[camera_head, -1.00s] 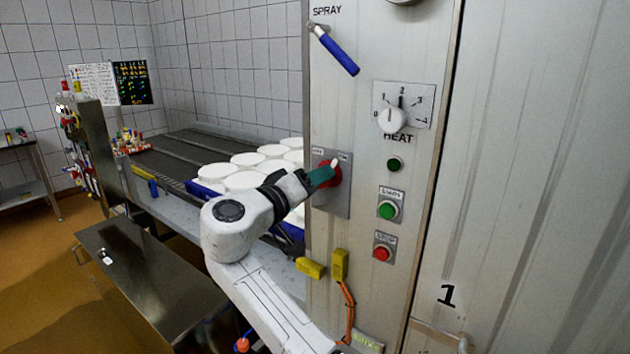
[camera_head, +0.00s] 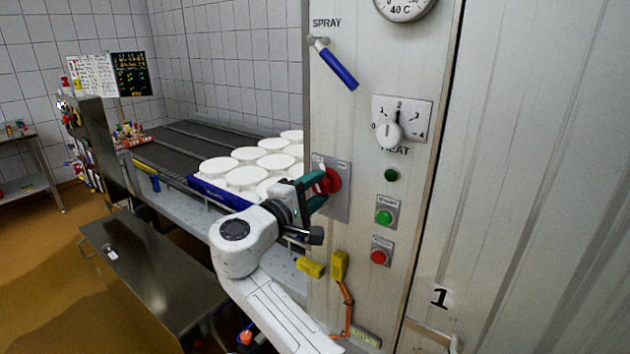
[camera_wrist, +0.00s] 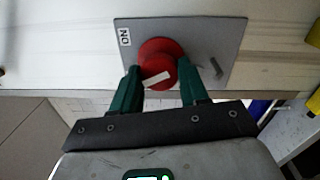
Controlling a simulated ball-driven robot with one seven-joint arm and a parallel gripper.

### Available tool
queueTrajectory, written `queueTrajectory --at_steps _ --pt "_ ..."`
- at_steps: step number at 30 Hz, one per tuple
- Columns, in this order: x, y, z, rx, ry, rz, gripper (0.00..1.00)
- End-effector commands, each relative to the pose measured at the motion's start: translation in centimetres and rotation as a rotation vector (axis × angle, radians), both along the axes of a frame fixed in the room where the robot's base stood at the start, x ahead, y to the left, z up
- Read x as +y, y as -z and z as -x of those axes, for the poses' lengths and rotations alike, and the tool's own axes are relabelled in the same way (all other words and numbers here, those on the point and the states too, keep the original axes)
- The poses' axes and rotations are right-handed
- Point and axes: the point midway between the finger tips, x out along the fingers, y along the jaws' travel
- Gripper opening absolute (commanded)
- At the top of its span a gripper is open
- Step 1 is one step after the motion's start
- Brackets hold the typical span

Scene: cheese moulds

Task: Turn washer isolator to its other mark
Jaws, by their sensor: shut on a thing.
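The washer isolator is a red round knob (camera_head: 331,181) on a grey plate (camera_head: 338,209) fixed to the pale metal cabinet. My gripper (camera_head: 318,188) reaches it from the left. In the wrist view the red knob (camera_wrist: 158,58) sits between the green fingers of my gripper (camera_wrist: 161,88), which is shut on it. A white bar (camera_wrist: 157,79) shows on the knob's near side. An ON label (camera_wrist: 125,37) is at the plate's left in that view. The mark that the white bar points to cannot be told. My fingers hide part of the knob.
Above are a blue-handled spray lever (camera_head: 338,69) and the heat dial (camera_head: 388,134). Green (camera_head: 384,217) and red (camera_head: 379,257) push buttons are to the right. White moulds (camera_head: 248,176) stand on the conveyor at left. A yellow block (camera_head: 340,265) is below the plate.

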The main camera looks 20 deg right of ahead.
Motion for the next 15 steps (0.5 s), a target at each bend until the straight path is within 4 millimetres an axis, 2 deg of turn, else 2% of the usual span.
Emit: queueTrajectory --at_steps 6,15 --pt "0.09 -0.24 -0.03 0.132 -0.004 0.097 0.13" --pt "0.10 -0.03 -0.01 0.238 -0.005 0.175 0.13"
